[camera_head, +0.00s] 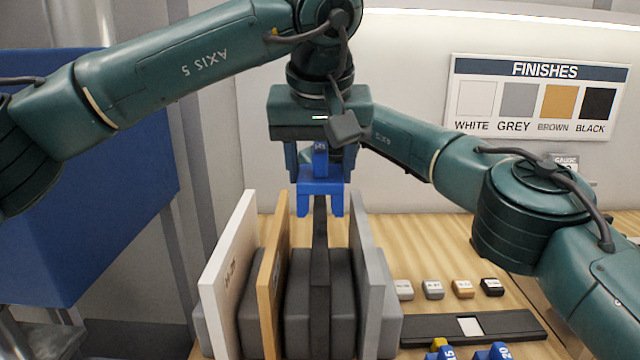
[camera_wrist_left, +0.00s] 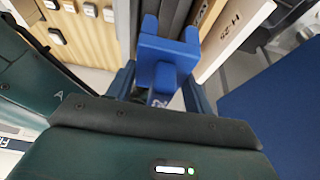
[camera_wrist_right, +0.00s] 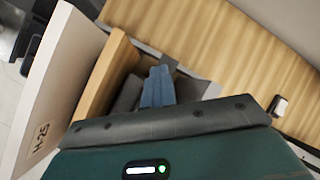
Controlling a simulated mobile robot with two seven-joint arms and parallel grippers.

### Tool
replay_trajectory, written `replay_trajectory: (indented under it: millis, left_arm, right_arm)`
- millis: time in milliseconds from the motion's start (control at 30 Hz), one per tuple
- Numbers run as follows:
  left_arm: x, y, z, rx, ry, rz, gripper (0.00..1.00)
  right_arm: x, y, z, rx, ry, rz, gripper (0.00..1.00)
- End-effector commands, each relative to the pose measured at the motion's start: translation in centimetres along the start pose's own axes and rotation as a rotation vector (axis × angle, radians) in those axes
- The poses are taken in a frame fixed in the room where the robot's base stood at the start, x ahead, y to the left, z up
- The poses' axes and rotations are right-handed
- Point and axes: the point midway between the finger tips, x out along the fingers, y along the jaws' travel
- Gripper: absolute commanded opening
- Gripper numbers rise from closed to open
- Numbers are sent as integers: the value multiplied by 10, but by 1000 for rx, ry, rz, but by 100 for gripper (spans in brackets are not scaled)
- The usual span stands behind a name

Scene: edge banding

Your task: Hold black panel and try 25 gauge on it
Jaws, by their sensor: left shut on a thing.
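The black panel (camera_head: 320,265) stands upright in the dark rack, between the wood-coloured panel and the grey panel. My left gripper (camera_head: 320,165) is shut on a blue forked gauge (camera_head: 321,186), prongs down, at the panel's upper edge. One prong shows on each side of the panel; whether they touch it I cannot tell. The gauge also shows in the left wrist view (camera_wrist_left: 166,48); its marking is too small to read surely. My right gripper is hidden behind the left one in the head view. In the right wrist view its blue-grey fingers (camera_wrist_right: 158,87) reach down among the panels; their grip is unclear.
White (camera_head: 228,270), wood-coloured (camera_head: 272,275) and grey (camera_head: 366,270) panels stand in the rack. Right of it are several small finish blocks (camera_head: 433,289), a dark tray (camera_head: 505,326) and two other blue gauges (camera_head: 497,351). A finishes board (camera_head: 535,97) hangs behind.

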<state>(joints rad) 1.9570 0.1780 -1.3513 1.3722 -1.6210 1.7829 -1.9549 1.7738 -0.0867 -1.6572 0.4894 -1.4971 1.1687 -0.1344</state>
Motion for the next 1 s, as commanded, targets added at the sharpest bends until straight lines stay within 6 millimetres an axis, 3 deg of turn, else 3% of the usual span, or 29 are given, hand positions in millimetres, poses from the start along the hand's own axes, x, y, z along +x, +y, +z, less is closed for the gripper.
replay_trajectory:
  millis: [1000]
  left_arm:
    - [-49, 0, -20, -1, 1, 1, 22]
  right_arm:
    - [6, 2, -5, -1, 14, 5, 0]
